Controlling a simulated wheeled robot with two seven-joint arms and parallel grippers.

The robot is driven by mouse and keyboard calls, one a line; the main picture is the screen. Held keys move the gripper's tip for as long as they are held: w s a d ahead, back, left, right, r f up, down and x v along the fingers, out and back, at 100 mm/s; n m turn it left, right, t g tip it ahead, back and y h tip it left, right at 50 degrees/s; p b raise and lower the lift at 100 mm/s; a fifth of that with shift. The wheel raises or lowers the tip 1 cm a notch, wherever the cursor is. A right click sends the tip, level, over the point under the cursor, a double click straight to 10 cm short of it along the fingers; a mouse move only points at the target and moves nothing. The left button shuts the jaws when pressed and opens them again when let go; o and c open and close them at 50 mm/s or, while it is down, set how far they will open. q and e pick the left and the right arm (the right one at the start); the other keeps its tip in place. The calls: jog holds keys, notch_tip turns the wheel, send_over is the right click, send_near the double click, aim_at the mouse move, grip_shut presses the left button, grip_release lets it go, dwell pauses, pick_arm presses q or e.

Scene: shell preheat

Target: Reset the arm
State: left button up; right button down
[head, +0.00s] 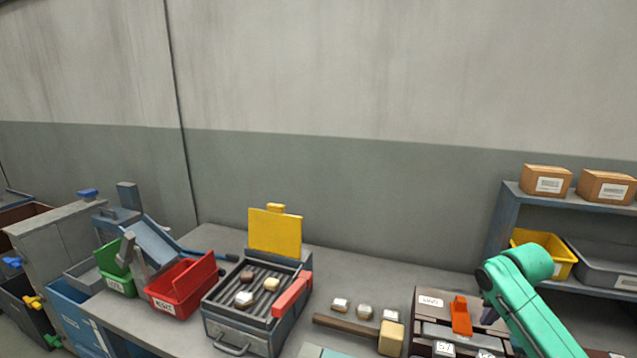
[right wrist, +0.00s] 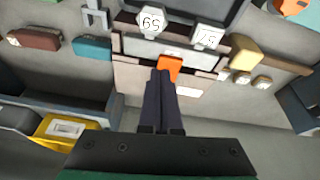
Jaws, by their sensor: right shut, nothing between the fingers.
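My right arm (head: 530,300) comes in from the lower right of the head view, above a dark box (head: 427,309) with a white label. In the right wrist view my right gripper (right wrist: 161,76) is shut and empty. Its dark fingertips overlap the lower part of an orange tab (right wrist: 169,64) on the box; I cannot tell if they touch it. The orange tab (head: 460,315) also stands upright on the box in the head view. My left gripper is not in view.
A grill tray (head: 230,327) with a raised yellow plate (head: 275,232) holds several small lumps. A mallet (head: 391,338) lies near small labelled blocks (head: 364,311). Red (head: 180,290) and green (head: 118,285) bins stand left. A shelf (head: 505,215) with boxes stands at the right.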

jog(key=a+f, duration=0.2)
jog(key=s+a+f+n, duration=0.1)
jog(key=a+f, duration=0.1)
jog(key=a+f+n, duration=0.1)
jog(key=a+f, duration=0.1)
jog(key=shift+s+a+f, duration=0.25)
jog(key=shift+s, duration=0.15)
jog(key=s+a+f+n+y, duration=0.1)
jog(key=s+a+f+n, duration=0.15)
jog(key=s+a, duration=0.4)
jog(key=s+a+f+n+y, duration=0.1)
jog(key=s+a+f, duration=0.3)
jog(key=s, duration=1.4)
notch_tip(320, 180, down, 21)
jog(key=g+b, duration=0.1)
pick_arm(q)
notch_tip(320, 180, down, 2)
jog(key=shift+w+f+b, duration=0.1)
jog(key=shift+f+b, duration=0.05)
jog(key=shift+b, duration=0.45)
pick_arm(e)
jog(key=s+d+f, duration=0.2)
jog(key=s+f, duration=0.7)
jog(key=s+d+f+g, duration=0.1)
jog(key=s+f, duration=0.8)
jog(key=shift+d+g+h, duration=0.3)
jog(key=shift+d+h, duration=0.1)
